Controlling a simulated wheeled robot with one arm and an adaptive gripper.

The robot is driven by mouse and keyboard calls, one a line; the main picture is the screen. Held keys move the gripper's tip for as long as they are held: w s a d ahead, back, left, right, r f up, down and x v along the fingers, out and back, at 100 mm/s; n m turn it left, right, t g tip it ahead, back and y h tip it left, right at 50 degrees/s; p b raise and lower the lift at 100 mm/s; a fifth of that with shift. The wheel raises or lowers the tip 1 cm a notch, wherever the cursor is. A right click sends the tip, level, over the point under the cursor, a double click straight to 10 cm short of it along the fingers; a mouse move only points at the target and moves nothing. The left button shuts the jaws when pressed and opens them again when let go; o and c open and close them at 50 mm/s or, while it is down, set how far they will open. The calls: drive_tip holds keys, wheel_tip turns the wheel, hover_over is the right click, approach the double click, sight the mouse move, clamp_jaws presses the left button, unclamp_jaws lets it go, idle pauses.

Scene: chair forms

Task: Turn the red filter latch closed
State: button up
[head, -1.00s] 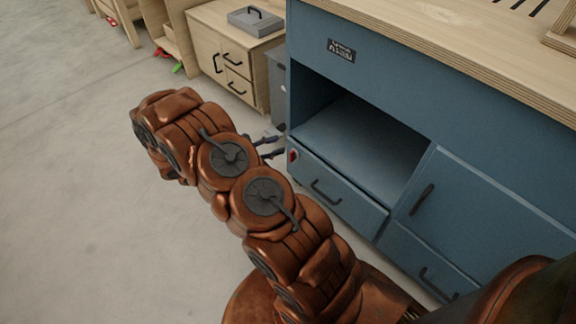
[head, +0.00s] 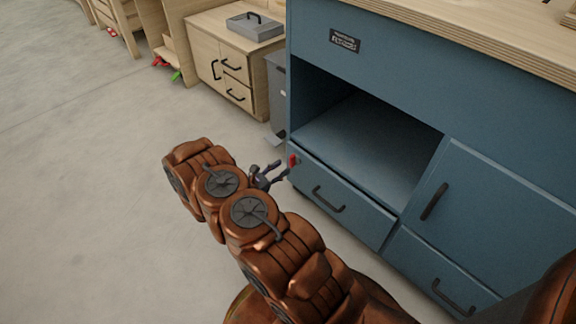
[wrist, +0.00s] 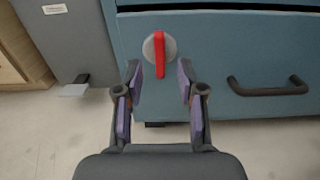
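The red filter latch (wrist: 160,56) is a narrow red bar on a round grey base, on the blue drawer front. In the wrist view the bar stands close to upright. In the head view the latch (head: 293,160) is a small red spot at the cabinet's left edge. My gripper (wrist: 160,75) is open in the wrist view, with one finger to each side of the latch's lower part in the picture. I cannot tell whether a finger touches it. In the head view my gripper (head: 278,172) is just left of the latch.
The blue cabinet (head: 365,60) has an open shelf above the drawer. A black drawer handle (wrist: 268,86) sits right of the latch. A grey bin with a pedal (wrist: 75,88) stands to the left. The floor (head: 90,200) left of my arm is clear.

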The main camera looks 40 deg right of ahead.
sight(290, 162)
drive_tip(key=shift+d+b, duration=0.45)
drive_tip(key=shift+d, duration=1.55)
clamp_jaws()
